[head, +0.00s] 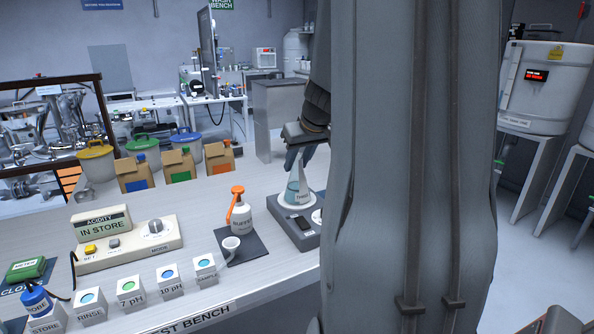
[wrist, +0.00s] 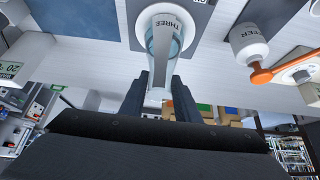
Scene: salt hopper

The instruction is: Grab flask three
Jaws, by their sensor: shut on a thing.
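Flask three (head: 296,190) is a clear conical flask with blue liquid and a label reading THREE. In the head view it stands upright on a round white plate of a dark grey device (head: 306,236) on the test bench. My gripper (head: 300,156) reaches down over the flask's neck, partly hidden behind my arm. In the wrist view the flask (wrist: 164,45) sits between the two dark fingers of my gripper (wrist: 160,92), which are shut on its neck. The flask's base is still at the white plate (wrist: 145,28); I cannot tell any gap between them.
A white buffer bottle (head: 240,214) with an orange nozzle and a small white cup (head: 231,245) stand left of the device. The acidity meter (head: 125,240) and several labelled white blocks (head: 131,291) line the bench further left. Cardboard boxes (head: 178,165) stand behind.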

